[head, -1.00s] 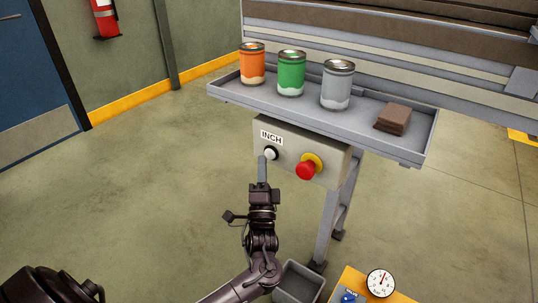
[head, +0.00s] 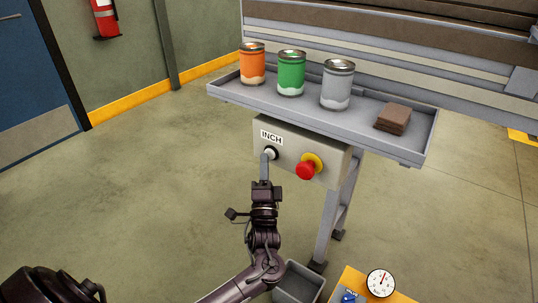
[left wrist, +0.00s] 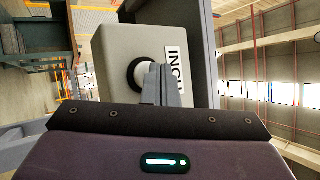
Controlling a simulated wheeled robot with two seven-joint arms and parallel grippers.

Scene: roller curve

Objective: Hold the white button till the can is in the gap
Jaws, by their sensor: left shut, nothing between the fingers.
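The white button (head: 270,153) sits in a black ring beside the INCH label on a beige control box (head: 325,165). My left gripper (head: 265,157) is shut and empty, its fingertips at the button's front. In the left wrist view the fingers (left wrist: 160,82) overlap the white button (left wrist: 140,74); whether it is pressed in cannot be told. An orange can (head: 252,64), a green can (head: 291,74) and a grey can (head: 337,86) stand upright on a grey tray (head: 240,95) above the box. I cannot make out the gap. My right gripper is out of view.
A red stop button (head: 307,168) with a yellow collar is right of the white button. Brown slabs (head: 392,118) lie at the tray's right end. A grey bin (head: 298,284) and a gauge (head: 381,283) are below. The floor on the left is clear.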

